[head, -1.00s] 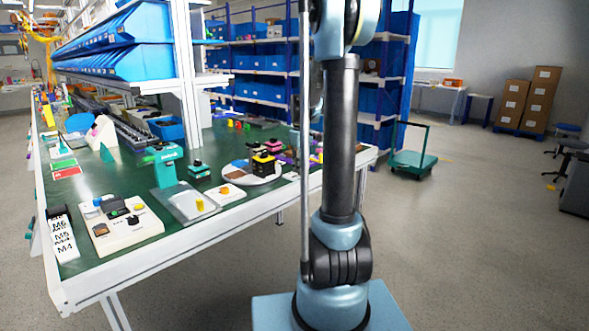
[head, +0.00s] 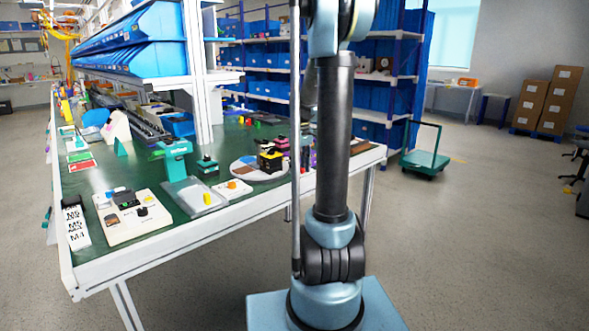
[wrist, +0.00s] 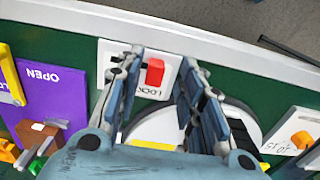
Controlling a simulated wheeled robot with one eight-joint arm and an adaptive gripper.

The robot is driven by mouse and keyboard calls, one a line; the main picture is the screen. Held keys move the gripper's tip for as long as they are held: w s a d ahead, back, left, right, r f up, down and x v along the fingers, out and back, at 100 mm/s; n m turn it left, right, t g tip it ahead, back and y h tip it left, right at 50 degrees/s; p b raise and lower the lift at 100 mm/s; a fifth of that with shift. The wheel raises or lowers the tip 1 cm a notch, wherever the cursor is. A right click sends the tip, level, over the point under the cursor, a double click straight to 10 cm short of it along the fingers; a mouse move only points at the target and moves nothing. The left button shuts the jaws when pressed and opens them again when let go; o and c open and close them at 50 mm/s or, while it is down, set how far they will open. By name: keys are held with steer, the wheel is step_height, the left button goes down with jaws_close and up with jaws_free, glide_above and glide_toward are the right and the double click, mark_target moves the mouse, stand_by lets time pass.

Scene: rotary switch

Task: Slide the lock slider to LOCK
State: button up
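The lock slider is a red block (wrist: 154,73) on a white plate (wrist: 112,48) in the wrist view. The word LOCK is printed upside down on the plate below the block. My gripper (wrist: 160,66) is open, with one finger to the left of the red block and one to the right. Gaps show between the block and both fingers. Whether the fingertips are level with the block or above it, I cannot tell. In the head view my arm's column hides the gripper and the slider.
In the wrist view a purple panel marked OPEN (wrist: 40,90) lies left, and a plate with an orange knob (wrist: 302,139) lies right. A round white disc (wrist: 160,128) is partly under my gripper. The green-topped bench (head: 95,180) has a white front edge.

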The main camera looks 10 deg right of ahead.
step_height(320, 180, up, 12)
stand_by(0.7)
steer(key=s+a+f+m+t, duration=0.1)
steer(key=s+a+f+m, duration=0.15)
steer(key=s, duration=0.65)
steer(key=s+a+f+m, duration=0.1)
steer(key=s+f, duration=0.2)
steer(key=s, duration=0.6)
steer(key=s+a+f+m+t, duration=0.1)
steer(key=s+f+m, duration=0.1)
steer(key=s+f, duration=1)
steer(key=shift+s+f, duration=0.25)
steer(key=shift+s, duration=0.8)
steer(key=shift+m, duration=0.25)
